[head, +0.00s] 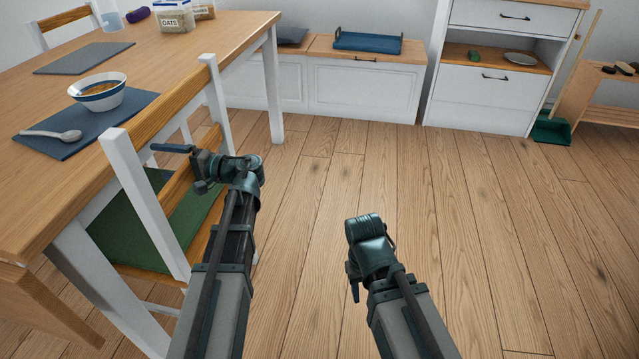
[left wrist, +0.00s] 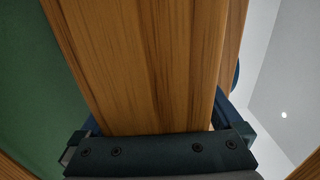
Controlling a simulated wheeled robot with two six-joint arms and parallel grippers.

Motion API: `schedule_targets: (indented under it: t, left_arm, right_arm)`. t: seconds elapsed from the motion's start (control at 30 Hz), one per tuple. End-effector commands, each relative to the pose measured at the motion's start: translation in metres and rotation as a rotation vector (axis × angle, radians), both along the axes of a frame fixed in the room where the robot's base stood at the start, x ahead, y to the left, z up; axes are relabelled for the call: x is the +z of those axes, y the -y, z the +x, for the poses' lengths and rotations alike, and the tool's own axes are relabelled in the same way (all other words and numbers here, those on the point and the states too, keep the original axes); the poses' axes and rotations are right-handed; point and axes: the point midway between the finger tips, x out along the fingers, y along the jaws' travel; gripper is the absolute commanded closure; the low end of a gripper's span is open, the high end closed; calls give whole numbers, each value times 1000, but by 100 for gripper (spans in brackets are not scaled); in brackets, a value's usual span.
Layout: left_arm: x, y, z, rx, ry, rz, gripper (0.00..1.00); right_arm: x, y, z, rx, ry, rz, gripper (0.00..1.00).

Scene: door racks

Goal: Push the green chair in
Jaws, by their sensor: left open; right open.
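The green chair has white posts, wooden back slats and a green seat (head: 165,222). It stands at the right long side of the wooden table (head: 215,38), its seat partly under the tabletop. My left gripper (head: 184,166) is at the chair's backrest. In the left wrist view its open jaws (left wrist: 155,125) lie on either side of a wooden slat (left wrist: 135,65), with green seat fabric to the left. Whether they touch the slat I cannot tell. My right gripper (head: 356,285) hangs over bare floor, away from the chair, its fingers mostly hidden.
On the table are a soup bowl (head: 98,93), a spoon (head: 52,135), placemats and an oats container (head: 173,15). Another chair (head: 65,22) stands at the far side. White cabinets (head: 365,88) line the back wall. The floor right of the chair is clear.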

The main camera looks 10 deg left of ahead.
Motion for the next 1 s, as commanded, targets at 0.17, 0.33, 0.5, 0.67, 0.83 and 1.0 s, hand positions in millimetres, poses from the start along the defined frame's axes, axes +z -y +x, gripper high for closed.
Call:
schedule_targets:
  t: [0.17, 0.33, 0.5, 0.67, 0.83, 1.0]
  left_arm:
    - [0, 0, 0, -1, 0, 1, 0]
    - [0, 4, 0, -2, 0, 1, 0]
    - [0, 27, -2, -5, 0, 1, 0]
    - [0, 50, -3, -4, 0, 1, 0]
    - [0, 74, -5, -4, 0, 1, 0]
    - [0, 98, -6, -4, 0, 1, 0]
  right_arm:
    - [0, 0, 0, 0, 0, 0, 56]
    - [0, 0, 0, 0, 0, 0, 56]
    - [0, 0, 0, 0, 0, 0, 56]
    - [0, 0, 0, 0, 0, 0, 56]
    - [0, 0, 0, 0, 0, 0, 56]
    - [0, 0, 0, 0, 0, 0, 56]
